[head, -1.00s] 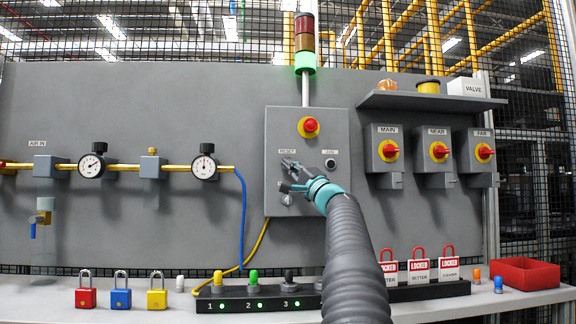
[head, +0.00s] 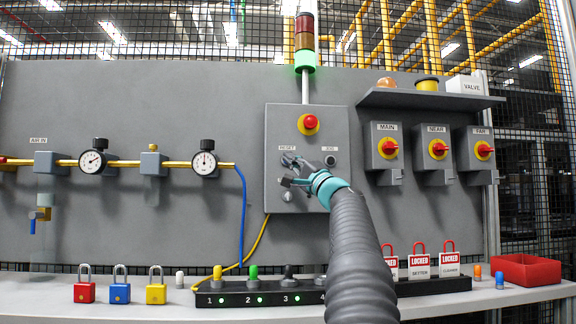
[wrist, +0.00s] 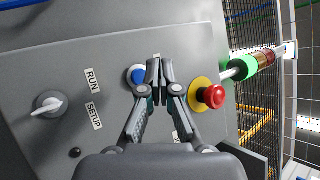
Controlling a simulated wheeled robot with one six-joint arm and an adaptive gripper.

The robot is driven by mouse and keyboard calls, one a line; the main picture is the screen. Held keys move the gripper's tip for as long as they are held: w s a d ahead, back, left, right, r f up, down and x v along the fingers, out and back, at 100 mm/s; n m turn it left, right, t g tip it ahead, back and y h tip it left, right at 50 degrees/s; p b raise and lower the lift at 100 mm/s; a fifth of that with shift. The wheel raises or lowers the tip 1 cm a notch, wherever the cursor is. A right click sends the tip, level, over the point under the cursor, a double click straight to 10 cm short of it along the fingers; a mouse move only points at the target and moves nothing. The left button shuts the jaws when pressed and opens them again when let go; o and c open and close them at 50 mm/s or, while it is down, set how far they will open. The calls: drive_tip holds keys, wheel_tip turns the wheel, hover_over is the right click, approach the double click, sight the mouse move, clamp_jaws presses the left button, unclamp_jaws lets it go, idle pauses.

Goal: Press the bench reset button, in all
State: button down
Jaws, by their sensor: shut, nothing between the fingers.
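The grey control box (head: 277,200) is on the back panel. Under its RESET label (head: 287,148) my gripper (head: 290,163) covers the spot where the button sits. In the wrist view a blue button (wrist: 135,76) shows partly behind my gripper's left finger. My gripper (wrist: 159,66) is shut and empty, its fingertips in front of the box face, just right of the blue button's visible part. I cannot tell whether the tips touch the box.
A red emergency knob (head: 311,122) on a yellow collar sits above; it is close to the right finger in the wrist view (wrist: 212,97). A selector knob (wrist: 49,105) is beside RUN and SETUP labels. The stack light (head: 305,62) glows green. A black strip (head: 235,301) lies on the bench.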

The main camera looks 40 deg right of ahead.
drive_tip(key=s+a+b, duration=0.1)
drive_tip(key=s, duration=0.1)
drive_tip(key=shift+s+a+b, duration=0.35)
drive_tip(key=shift+s+b, duration=0.05)
drive_tip(key=shift+a+f, duration=0.1)
idle(0.5)
